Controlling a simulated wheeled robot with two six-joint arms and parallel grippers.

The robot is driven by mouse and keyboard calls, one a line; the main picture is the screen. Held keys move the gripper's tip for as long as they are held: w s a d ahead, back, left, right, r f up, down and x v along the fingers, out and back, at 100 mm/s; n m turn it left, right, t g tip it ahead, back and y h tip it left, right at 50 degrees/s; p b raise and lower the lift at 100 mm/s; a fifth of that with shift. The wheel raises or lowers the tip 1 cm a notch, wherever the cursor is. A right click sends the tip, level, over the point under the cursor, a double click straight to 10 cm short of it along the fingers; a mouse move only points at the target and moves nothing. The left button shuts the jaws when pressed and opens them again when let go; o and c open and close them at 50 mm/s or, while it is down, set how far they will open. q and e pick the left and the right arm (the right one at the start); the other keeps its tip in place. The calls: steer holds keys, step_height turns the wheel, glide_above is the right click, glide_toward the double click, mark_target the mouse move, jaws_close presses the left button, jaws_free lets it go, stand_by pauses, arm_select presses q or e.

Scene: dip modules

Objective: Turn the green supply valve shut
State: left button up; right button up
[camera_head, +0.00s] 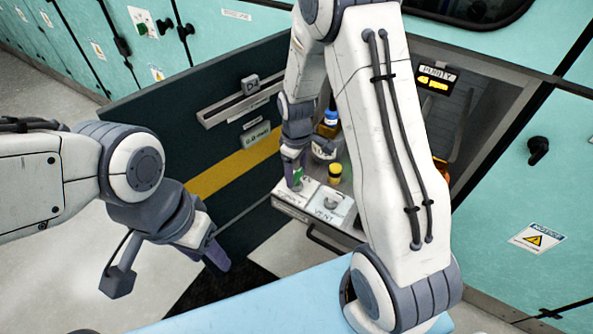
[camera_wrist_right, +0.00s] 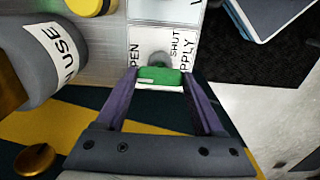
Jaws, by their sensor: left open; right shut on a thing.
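The green supply valve handle (camera_wrist_right: 160,77) sits on a white panel marked OPEN, SHUT and SUPPLY. In the right wrist view it lies crosswise, OPEN to its left and SHUT above its right half. My right gripper (camera_wrist_right: 158,80) is shut on the handle, one finger at each end. In the head view the green handle (camera_head: 298,178) shows only in part, under my right gripper (camera_head: 294,172) inside the open cabinet. My left gripper (camera_head: 213,257) is open and empty, well to the left and in front of the valve.
A grey VENT knob (camera_head: 332,203) is beside the supply valve on the same drawer-like front. The dark open door (camera_head: 150,130) is to the left; a light blue surface (camera_head: 270,300) is in front.

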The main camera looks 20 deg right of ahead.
mark_target(296, 173)
steer(key=shift+m, duration=0.3)
steer(key=m+p, duration=0.1)
steer(key=m, duration=0.2)
steer(key=shift+r+p, duration=0.1)
steer(key=shift+p, duration=0.2)
steer(key=m+p, duration=0.1)
steer(key=m, duration=0.4)
steer(key=shift+p, duration=0.35)
steer(key=m+p, duration=0.1)
steer(key=m, duration=0.3)
steer(key=shift+m, duration=0.4)
steer(key=m+p, duration=0.1)
steer(key=m, duration=0.3)
steer(key=shift+w, duration=0.1)
steer(key=shift+m, duration=0.3)
steer(key=o, duration=1.4)
step_height(296, 173, up, 10)
steer(key=shift+r, duration=0.15)
